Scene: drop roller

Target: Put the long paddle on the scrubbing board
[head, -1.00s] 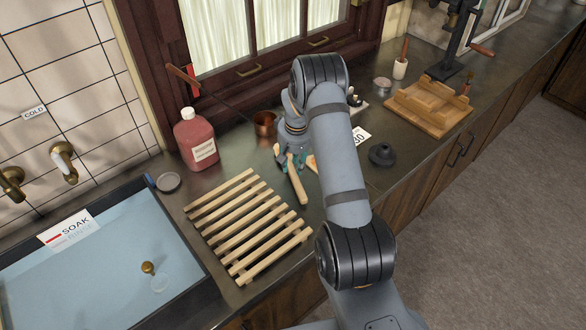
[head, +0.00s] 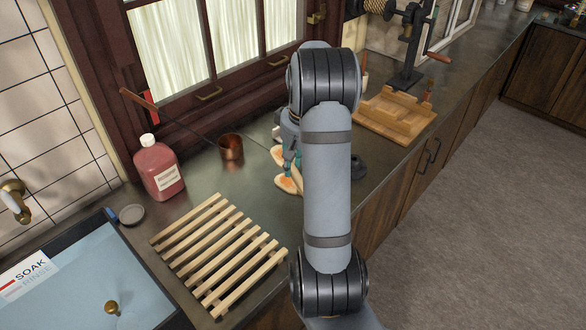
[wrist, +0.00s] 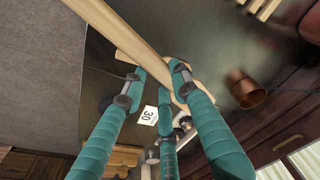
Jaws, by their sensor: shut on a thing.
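My gripper (head: 291,158) has teal fingers and is over the counter, right of the copper pot. In the wrist view my gripper (wrist: 158,82) is shut on the long paddle (wrist: 128,38), a pale wooden piece that runs from the top left between the fingers. In the head view my arm hides most of the paddle. A pale wooden piece with an orange patch (head: 286,184) shows just below the fingers. A slatted wooden rack (head: 222,250) lies beside the sink, and a stepped wooden board (head: 392,115) lies farther back. I cannot tell which is the scrubbing board.
The copper pot (head: 230,147) and red bottle (head: 158,167) stand near the window. A dark round object (head: 358,165) is beside my arm. The sink (head: 95,275) is at lower left. A card marked 30 (wrist: 148,115) shows in the wrist view. Counter between pot and rack is clear.

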